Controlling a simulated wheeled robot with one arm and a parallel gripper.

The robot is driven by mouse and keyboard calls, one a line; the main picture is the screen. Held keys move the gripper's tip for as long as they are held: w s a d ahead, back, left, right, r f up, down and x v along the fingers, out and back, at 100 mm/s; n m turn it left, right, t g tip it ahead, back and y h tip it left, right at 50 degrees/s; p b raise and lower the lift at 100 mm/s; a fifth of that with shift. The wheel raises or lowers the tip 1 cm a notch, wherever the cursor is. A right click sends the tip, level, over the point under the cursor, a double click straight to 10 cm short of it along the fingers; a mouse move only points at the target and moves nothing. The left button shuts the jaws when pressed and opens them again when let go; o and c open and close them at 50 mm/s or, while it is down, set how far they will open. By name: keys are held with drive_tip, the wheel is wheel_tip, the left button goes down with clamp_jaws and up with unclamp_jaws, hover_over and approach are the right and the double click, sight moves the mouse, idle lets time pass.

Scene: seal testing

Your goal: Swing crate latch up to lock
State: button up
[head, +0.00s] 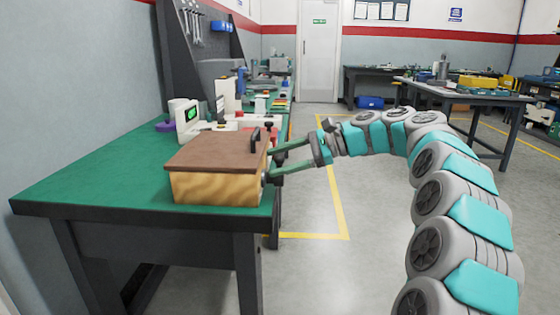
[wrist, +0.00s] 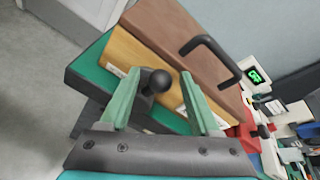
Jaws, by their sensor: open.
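The wooden crate (head: 215,188) stands at the right edge of the green bench, its brown lid (head: 212,151) down. A black handle (head: 255,140) sits on the lid and also shows in the wrist view (wrist: 212,48). A black ball knob, apparently the latch (wrist: 158,81), stands out from the crate's light wooden side (wrist: 145,58) in the wrist view. My gripper (head: 270,166) is open at the crate's right side. In the wrist view its green fingers (wrist: 160,92) lie on either side of the knob, with gaps visible. The latch's mounting is hidden behind the knob.
The green bench top (head: 95,180) is clear left of the crate. Behind the crate stand a white device with a green display (head: 187,117) and other equipment. Open floor (head: 370,220) lies right of the bench.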

drive_tip(key=shift+r, duration=0.1)
drive_tip(key=v, duration=0.7)
drive_tip(key=shift+d, duration=0.4)
drive_tip(key=shift+s+r, duration=0.1)
drive_tip(key=s+a+f+n+g+h, duration=0.1)
drive_tip(key=s+a+f+n+h, duration=0.25)
drive_tip(key=s, duration=0.65)
drive_tip(key=s+a+f+n+g+h, duration=0.1)
drive_tip(key=s+a+f+n+h, duration=0.3)
drive_tip(key=s, duration=0.6)
drive_tip(key=s+d+f+n+h, duration=0.1)
drive_tip(key=s+d+f+h, duration=0.1)
drive_tip(key=s+d+f, duration=0.4)
drive_tip(key=s+d+f+n+h, duration=0.1)
drive_tip(key=s+d+f, duration=0.4)
drive_tip(key=s, duration=0.5)
drive_tip(key=s+d+f+n+h, duration=0.2)
drive_tip(key=s+d+f+h, duration=0.1)
drive_tip(key=s+d+f, duration=0.3)
drive_tip(key=s+f, duration=0.2)
drive_tip(key=s, duration=0.1)
drive_tip(key=shift+d+h, duration=0.3)
drive_tip(key=shift+h, duration=0.05)
